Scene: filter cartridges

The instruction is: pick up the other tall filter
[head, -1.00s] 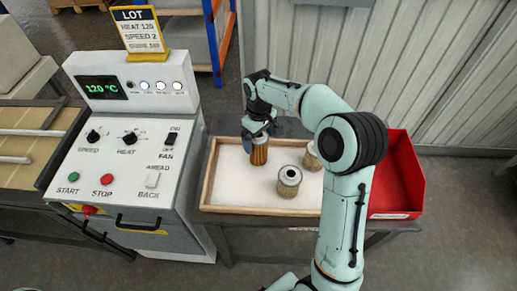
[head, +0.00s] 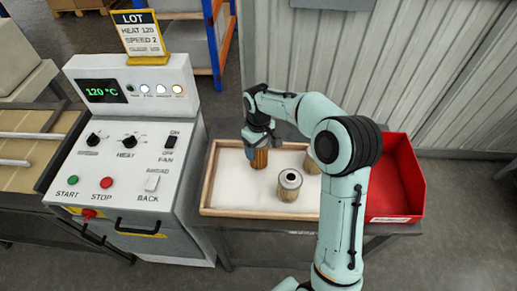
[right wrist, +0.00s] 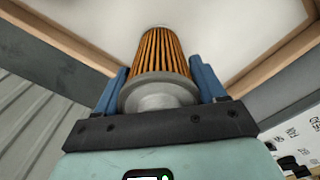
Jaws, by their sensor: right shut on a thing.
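A tall filter with orange pleats and a grey end cap (head: 259,160) stands upright at the left back of the wooden-edged tray (head: 205,190). My right gripper (head: 258,143) comes down on it from above and is shut on its grey cap. The right wrist view shows the same orange filter (right wrist: 160,52) between the two blue fingers (right wrist: 160,90). A beige filter with a dark hole in its top (head: 289,184) stands apart to the right in the tray. Another beige filter (head: 311,163) is partly hidden behind my right arm. My left gripper is not in view.
A red bin (head: 398,175) stands right of the tray, partly behind my arm. A control machine (head: 135,140) with a 120 °C display stands close on the left, with a LOT sign (head: 137,32) on top. The tray's front left is clear.

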